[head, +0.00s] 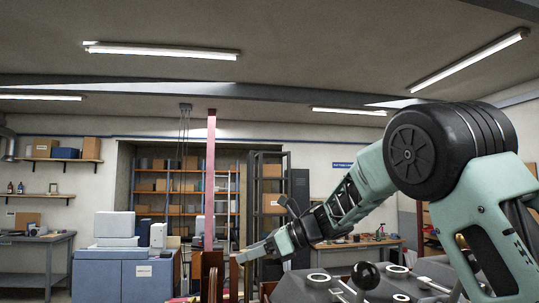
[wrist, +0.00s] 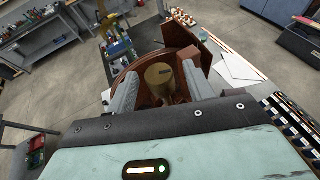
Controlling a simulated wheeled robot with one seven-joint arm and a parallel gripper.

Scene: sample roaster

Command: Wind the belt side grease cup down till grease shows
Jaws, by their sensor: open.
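A brass-coloured cylinder, apparently the grease cup (wrist: 159,77), stands in the wrist view in front of a reddish-brown casting (wrist: 127,77). My gripper (wrist: 160,69) is open, with one grey finger on each side of the cylinder in the picture. Gaps show beside it, and I cannot tell how deep the fingers reach. No grease can be made out. In the head view my gripper (head: 241,258) points left and down beside reddish-brown parts (head: 211,268); the cup cannot be made out there. A tall pink-red strip (head: 210,180), possibly the belt, rises behind.
A brown plate (wrist: 186,38) stands just beyond the fingers. White sheets (wrist: 235,66) lie to the right. A dark top with round fittings and a black ball knob (head: 365,275) lies below my arm. A blue cabinet (head: 122,276) stands at left. Open floor shows beyond.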

